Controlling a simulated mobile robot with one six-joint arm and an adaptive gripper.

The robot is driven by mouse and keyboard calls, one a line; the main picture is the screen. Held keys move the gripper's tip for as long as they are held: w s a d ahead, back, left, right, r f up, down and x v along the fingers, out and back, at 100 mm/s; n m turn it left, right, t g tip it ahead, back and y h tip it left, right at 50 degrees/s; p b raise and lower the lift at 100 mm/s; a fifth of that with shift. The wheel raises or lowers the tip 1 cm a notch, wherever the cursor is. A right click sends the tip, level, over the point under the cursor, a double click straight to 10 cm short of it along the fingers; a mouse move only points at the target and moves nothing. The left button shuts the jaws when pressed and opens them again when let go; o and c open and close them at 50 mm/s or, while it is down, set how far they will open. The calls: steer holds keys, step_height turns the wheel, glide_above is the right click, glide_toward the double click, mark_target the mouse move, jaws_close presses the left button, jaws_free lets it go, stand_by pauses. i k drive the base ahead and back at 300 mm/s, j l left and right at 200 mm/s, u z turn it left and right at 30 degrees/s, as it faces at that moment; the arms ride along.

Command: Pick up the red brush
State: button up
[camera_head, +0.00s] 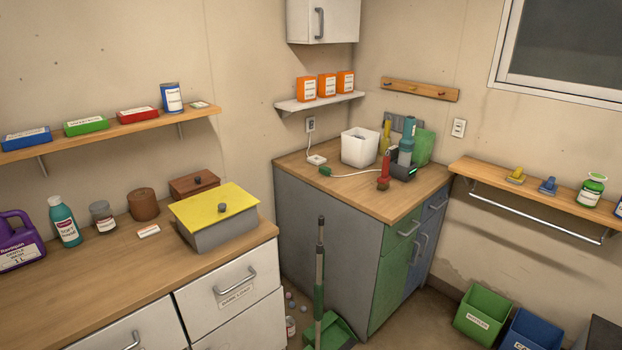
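A small red upright item (384,172) stands near the front of the wooden counter (345,190) of the corner cabinet. It has a narrow top and a wider base. It is the only red thing here shaped like a handled tool, but it is too small to tell surely that it is the red brush. It is close to the left side of a dark holder (403,171); I cannot tell if they touch. My gripper is not in view.
A teal cylinder (406,142), a yellow item (385,136), a white bin (359,148) and a cable with a green end (325,171) are around it. A long-handled green dustpan (330,332) stands on the floor.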

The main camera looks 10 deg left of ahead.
mark_target(384, 178)
steer(key=i+l+u, duration=0.2)
steer(key=i+u, duration=0.25)
steer(key=i+l+u, duration=0.7)
steer(key=u, duration=0.2)
steer(key=i+l+u, duration=0.25)
steer(key=l+u, duration=0.2)
steer(key=l, duration=0.2)
steer(key=i+l, duration=0.1)
steer(key=l, duration=0.3)
steer(key=i+l, duration=0.15)
steer(key=l, duration=0.25)
steer(key=i+l, duration=0.1)
steer(key=l, duration=0.35)
steer(key=i+l, duration=0.15)
steer(key=l, duration=0.25)
steer(key=i+l+u, duration=0.1)
steer(key=l, duration=0.3)
steer(key=i+l, duration=0.1)
steer(key=l, duration=0.3)
